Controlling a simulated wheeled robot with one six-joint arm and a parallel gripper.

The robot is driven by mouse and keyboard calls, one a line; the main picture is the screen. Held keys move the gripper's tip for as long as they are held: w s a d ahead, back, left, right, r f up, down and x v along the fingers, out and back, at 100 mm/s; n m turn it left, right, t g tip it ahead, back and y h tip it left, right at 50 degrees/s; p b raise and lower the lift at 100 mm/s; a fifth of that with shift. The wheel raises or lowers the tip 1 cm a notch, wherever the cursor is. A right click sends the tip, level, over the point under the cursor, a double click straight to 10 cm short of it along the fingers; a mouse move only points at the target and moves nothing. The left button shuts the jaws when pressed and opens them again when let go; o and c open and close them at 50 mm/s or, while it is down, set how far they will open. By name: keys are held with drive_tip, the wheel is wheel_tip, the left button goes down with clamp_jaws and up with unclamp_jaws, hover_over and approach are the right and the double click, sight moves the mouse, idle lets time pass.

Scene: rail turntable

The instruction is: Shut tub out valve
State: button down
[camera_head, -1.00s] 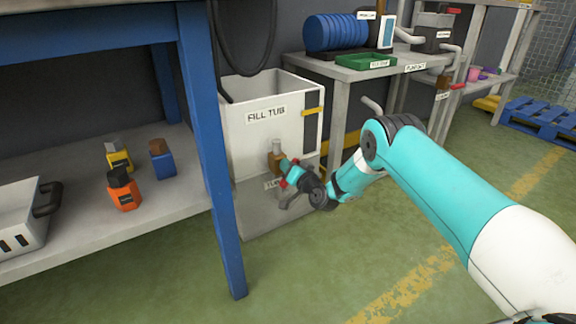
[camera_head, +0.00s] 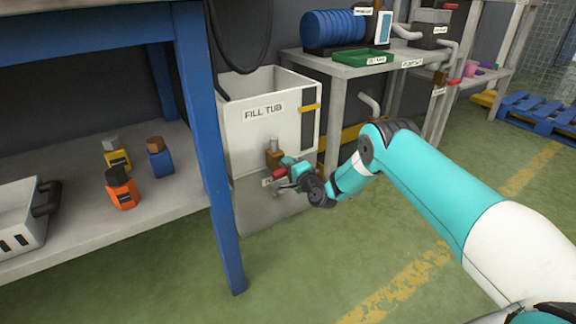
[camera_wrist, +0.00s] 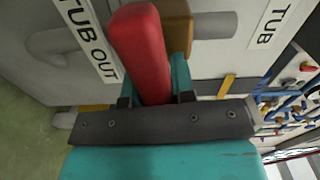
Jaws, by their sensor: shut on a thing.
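The white fill tub (camera_head: 240,150) stands beside the blue bench leg, with a brass valve body (camera_head: 272,158) low on its front. A "TUB OUT" label (camera_wrist: 97,45) is beside the handle. My gripper (camera_head: 288,177) is shut on the red handle; it also shows in the wrist view (camera_wrist: 155,95). The handle's gripped end is partly hidden.
The blue bench leg (camera_head: 212,160) stands close left of the tub. A grey outlet pipe (camera_wrist: 60,45) lies near the label. A grey table (camera_head: 345,70) with a green tray (camera_head: 362,57) is behind on the right. The green floor (camera_head: 330,250) in front is clear.

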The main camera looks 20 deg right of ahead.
drive_tip(key=shift+f+m, duration=0.2)
drive_tip(key=shift+m, duration=0.4)
drive_tip(key=shift+s, duration=0.1)
drive_tip(key=c, duration=1)
unclamp_jaws()
drive_tip(key=shift+o, duration=0.2)
drive_tip(key=shift+r, duration=0.1)
drive_tip(key=p+v, duration=1.7)
drive_tip(key=p, duration=0.3)
drive_tip(key=shift+s, duration=0.15)
